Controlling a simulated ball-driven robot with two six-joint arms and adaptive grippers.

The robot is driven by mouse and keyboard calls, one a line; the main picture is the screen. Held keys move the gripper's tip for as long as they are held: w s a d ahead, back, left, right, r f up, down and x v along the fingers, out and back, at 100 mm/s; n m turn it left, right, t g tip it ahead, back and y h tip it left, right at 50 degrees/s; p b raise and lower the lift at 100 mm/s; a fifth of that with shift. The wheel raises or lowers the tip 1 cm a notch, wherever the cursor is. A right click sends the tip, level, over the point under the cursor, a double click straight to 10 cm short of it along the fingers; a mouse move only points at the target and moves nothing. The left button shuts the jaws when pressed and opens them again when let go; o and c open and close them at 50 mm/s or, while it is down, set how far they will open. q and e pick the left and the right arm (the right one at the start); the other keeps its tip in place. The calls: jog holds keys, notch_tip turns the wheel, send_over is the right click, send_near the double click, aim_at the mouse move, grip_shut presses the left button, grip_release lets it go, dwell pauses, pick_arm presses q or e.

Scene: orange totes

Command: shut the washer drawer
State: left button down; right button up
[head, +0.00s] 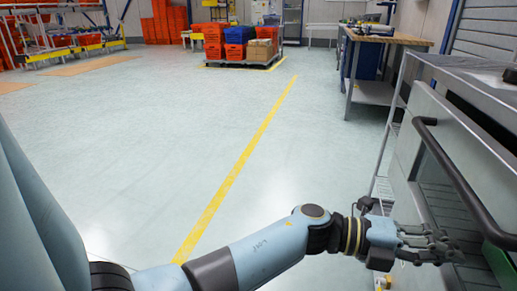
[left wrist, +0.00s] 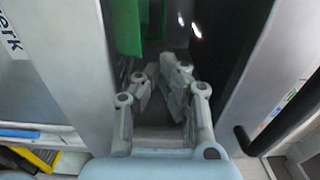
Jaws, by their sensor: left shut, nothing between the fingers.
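The washer (head: 407,150) is a grey metal cabinet at the right of the head view. A black bar handle (head: 463,180) runs along its drawer front, and a dark slatted area shows beneath the handle. My left gripper (head: 455,250) is shut and empty, low beside the washer. In the left wrist view the left gripper (left wrist: 160,75) points into a dark gap between two grey panels. The black handle (left wrist: 245,141) shows right of that gap. Whether the fingers touch a panel I cannot tell. My right gripper is not in view.
A green part (left wrist: 128,27) shows inside the gap. A wooden-topped workbench (head: 385,36) stands behind the washer. A cart of orange and blue totes (head: 239,34) stands far back. The pale floor (head: 130,130) with a yellow line (head: 240,165) is clear at the middle and left.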

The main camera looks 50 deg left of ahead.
aim_at(468, 255)
pick_arm(q)
jog(key=x, duration=0.4)
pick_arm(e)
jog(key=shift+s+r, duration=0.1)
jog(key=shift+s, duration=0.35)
pick_arm(q)
jog(key=shift+w+d+r, duration=0.1)
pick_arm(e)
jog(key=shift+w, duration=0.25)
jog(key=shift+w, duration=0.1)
